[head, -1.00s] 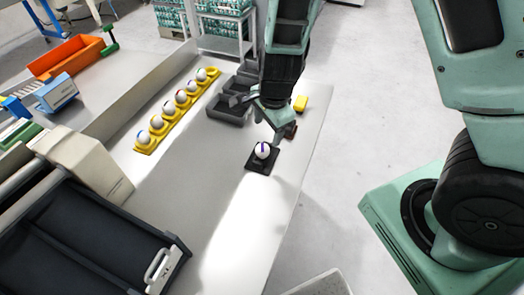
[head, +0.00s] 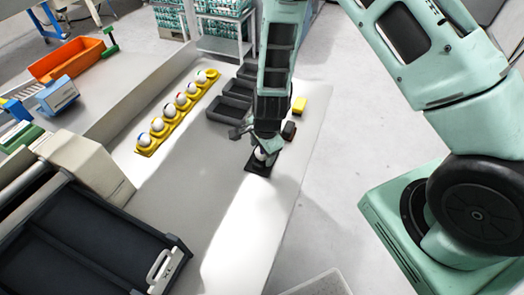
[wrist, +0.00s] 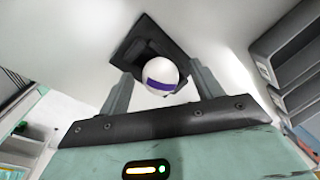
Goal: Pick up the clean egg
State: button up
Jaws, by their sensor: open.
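A white egg with a purple band (wrist: 160,78) sits on a small black holder (wrist: 130,48) on the table. In the head view the egg (head: 261,154) is partly hidden by my gripper, and the black holder (head: 257,169) shows below it. My gripper (head: 265,150) is over the egg. In the wrist view my gripper (wrist: 160,88) is open, with one finger on each side of the egg. I cannot tell whether either finger touches it. A yellow tray (head: 147,150) holds several white eggs with coloured bands.
Dark grey bins (head: 229,108) stand behind my gripper, and a yellow block (head: 299,105) and a dark brown block (head: 289,130) lie to its right. A black tray with a white handle (head: 75,245) is at the front left. The table (head: 235,235) in front of the holder is clear.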

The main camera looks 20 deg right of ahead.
jog(key=shift+f, duration=0.1)
jog(key=c, duration=0.7)
